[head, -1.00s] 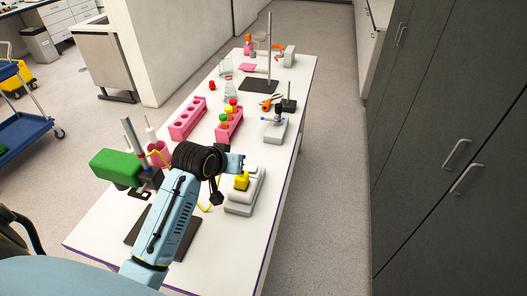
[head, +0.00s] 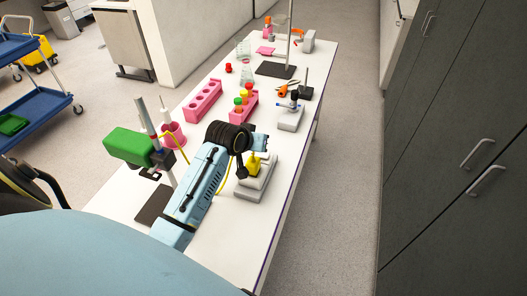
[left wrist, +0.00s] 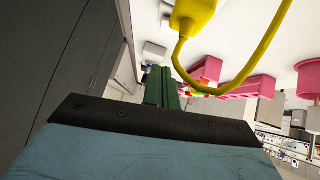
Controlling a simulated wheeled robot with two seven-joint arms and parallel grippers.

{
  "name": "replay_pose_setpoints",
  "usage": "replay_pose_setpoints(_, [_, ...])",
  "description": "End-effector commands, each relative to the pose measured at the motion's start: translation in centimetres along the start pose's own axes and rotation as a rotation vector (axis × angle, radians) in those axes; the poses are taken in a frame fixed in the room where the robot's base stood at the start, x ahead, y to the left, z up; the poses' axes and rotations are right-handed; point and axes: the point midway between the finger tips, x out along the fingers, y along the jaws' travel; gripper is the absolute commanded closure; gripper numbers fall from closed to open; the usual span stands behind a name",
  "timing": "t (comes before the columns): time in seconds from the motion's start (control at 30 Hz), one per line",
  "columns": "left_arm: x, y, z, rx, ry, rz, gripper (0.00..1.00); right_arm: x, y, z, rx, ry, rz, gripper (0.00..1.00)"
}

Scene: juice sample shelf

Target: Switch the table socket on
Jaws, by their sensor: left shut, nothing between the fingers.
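The table socket (head: 250,190) is a pale grey block near the table's right edge, with a yellow plug (head: 255,167) in its top. The plug also shows at the top of the left wrist view (left wrist: 193,16), with its yellow cord curving right. My left gripper (head: 260,144) is just beyond the plug in the head view and partly hidden by my wrist. Its dark green fingers are shut and empty in the left wrist view (left wrist: 161,80). I cannot tell whether they touch the socket. The switch cannot be made out. My right gripper is not in view.
A green block-shaped device (head: 128,146) on a stand is left of my arm. Pink tube racks (head: 203,101) stand farther back. A small grey device (head: 291,118) sits beyond the socket. Dark cabinets (head: 450,150) line the right side, across a clear floor strip.

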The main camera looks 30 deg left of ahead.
Motion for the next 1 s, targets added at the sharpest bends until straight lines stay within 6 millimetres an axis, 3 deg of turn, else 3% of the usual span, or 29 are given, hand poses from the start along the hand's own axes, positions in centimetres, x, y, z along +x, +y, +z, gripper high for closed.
replay_pose_setpoints(0.3, [4.9, 0.0, 0.1, -0.001, -0.002, 0.000, 1.00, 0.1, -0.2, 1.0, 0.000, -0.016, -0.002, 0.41])
replay_pose_setpoints(0.4, [6.0, 0.0, 1.6, -0.001, -0.004, 0.000, 1.00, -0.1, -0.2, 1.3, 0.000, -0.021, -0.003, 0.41])
replay_pose_setpoints(0.63, [7.2, 0.0, 2.6, 0.000, 0.001, -0.001, 1.00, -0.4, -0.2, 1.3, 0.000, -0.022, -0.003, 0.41])
replay_pose_setpoints(1.0, [7.4, 0.0, 2.8, 0.000, 0.001, 0.000, 1.00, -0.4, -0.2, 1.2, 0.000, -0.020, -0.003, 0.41])
